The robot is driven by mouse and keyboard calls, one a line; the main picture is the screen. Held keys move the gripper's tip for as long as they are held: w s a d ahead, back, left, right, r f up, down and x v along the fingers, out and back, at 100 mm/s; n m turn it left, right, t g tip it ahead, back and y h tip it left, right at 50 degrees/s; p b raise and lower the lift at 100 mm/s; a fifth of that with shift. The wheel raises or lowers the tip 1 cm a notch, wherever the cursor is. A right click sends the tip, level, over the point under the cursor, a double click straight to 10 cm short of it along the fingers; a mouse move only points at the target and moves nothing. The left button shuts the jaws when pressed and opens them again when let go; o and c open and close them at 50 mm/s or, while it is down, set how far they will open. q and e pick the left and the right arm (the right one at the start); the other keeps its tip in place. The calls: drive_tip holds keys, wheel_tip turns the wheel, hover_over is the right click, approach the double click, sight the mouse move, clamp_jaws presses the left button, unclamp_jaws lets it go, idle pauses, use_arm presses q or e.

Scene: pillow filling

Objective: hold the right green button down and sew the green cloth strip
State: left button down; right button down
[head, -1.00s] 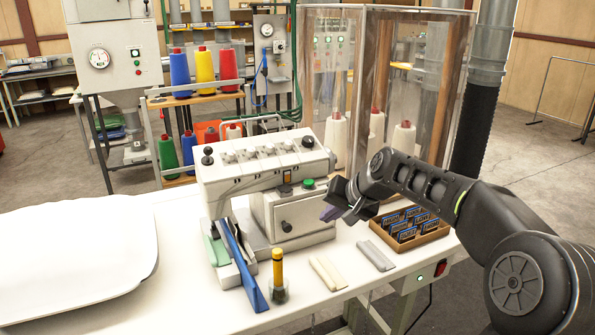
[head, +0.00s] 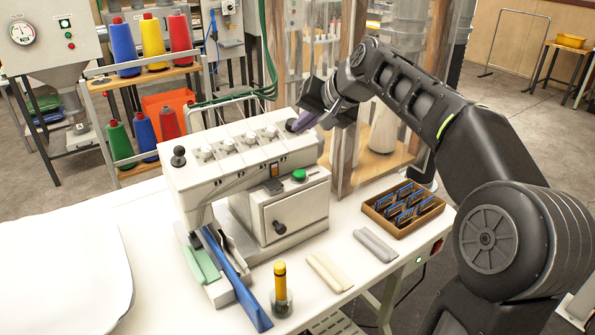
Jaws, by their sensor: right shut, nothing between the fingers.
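The white sewing machine (head: 215,165) stands on the table. A green button (head: 299,175) sits on its lower right part. A smaller lit green button (head: 418,260) is on a box at the table's front edge, beside a red switch. The green cloth strip (head: 203,264) lies at the machine's left end, by the sewing head, next to a blue strip (head: 238,285). My right gripper (head: 303,122) is shut and empty. It is by the black knob at the machine's top right, above the green button in the picture and apart from it. My left gripper is out of view.
Beige (head: 328,271) and grey (head: 375,244) strips lie in front of the machine. A brown box (head: 404,222) of blue packets is at right. A yellow-topped jar (head: 281,292) stands in front. A white pillow (head: 65,270) fills the left. Thread spools (head: 153,40) are behind.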

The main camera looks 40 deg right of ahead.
drive_tip(key=b, duration=0.6)
hover_over(295, 170)
drive_tip(key=s, duration=0.3)
drive_tip(key=f, duration=0.7)
drive_tip(key=shift+w+d+f, duration=0.15)
drive_tip(key=shift+w, duration=0.1)
drive_tip(key=shift+f+b, duration=0.7)
drive_tip(key=shift+f, duration=0.05)
drive_tip(key=shift+f, duration=0.1)
drive_tip(key=shift+f+b, duration=0.3)
drive_tip(key=shift+b, duration=0.05)
drive_tip(key=shift+f+b, duration=0.4)
drive_tip(key=shift+f, duration=0.2)
idle(1.9)
drive_tip(key=shift+r, duration=0.1)
idle(1.8)
drive_tip(key=shift+r+p, duration=0.85)
drive_tip(key=shift+r, duration=0.05)
